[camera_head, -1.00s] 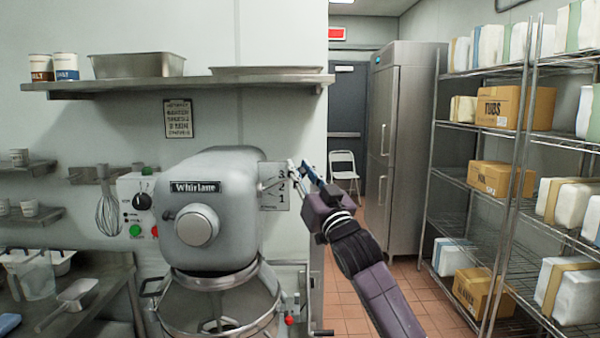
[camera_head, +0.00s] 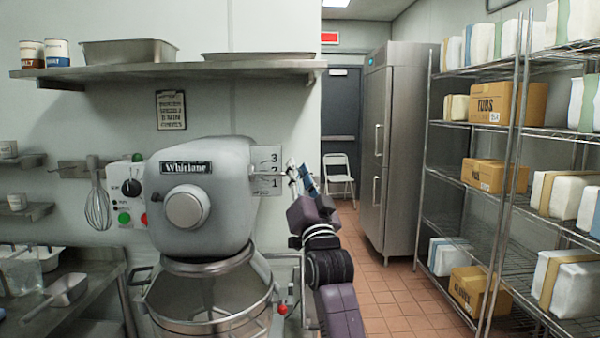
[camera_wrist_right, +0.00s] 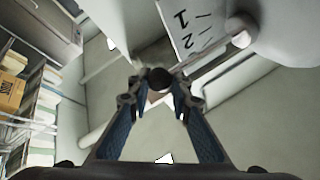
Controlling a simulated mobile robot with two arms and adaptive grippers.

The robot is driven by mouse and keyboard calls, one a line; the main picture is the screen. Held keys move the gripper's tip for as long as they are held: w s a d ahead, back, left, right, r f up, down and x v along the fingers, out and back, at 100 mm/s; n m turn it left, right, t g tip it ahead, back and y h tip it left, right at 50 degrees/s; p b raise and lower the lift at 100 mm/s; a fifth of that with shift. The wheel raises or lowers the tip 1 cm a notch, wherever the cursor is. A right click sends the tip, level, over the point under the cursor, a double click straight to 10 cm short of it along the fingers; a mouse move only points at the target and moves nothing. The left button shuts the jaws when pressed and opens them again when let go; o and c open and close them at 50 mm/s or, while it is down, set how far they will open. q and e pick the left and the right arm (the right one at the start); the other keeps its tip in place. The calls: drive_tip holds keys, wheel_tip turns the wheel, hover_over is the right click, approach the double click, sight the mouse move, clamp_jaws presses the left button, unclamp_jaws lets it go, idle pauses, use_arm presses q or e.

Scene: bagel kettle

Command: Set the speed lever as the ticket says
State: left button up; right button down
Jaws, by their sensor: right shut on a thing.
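The mixer (camera_head: 205,215) stands in front of the wall. A number plate (camera_head: 262,184) with 3, 2 and 1 from top to bottom is on its right side. The thin speed lever (camera_head: 266,174) crosses the plate at about the 2. My right gripper (camera_head: 297,172) is at the lever's outer end. In the right wrist view, the gripper (camera_wrist_right: 159,95) is shut on the lever's dark round knob (camera_wrist_right: 159,78), and the rod runs to the mixer's pivot. The ticket (camera_head: 171,110) hangs on the wall; its small print is hard to read. My left gripper is out of view.
A wall shelf (camera_head: 165,71) with tins and pans is above the mixer. The mixer bowl (camera_head: 208,300) is below its head. A wire rack (camera_head: 470,128) with boxes is at the right, and a steel fridge (camera_head: 388,150) stands behind. The floor between is clear.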

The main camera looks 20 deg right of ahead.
drive_tip(key=shift+w+a+f, duration=0.15)
drive_tip(key=shift+f, duration=0.2)
drive_tip(key=c, duration=2.1)
unclamp_jaws()
drive_tip(key=o, duration=0.4)
drive_tip(key=shift+w+a+r, duration=0.1)
drive_tip(key=shift+a+r, duration=0.05)
drive_tip(key=shift+s, duration=0.3)
drive_tip(key=v, duration=1.1)
drive_tip(key=shift+s, duration=0.25)
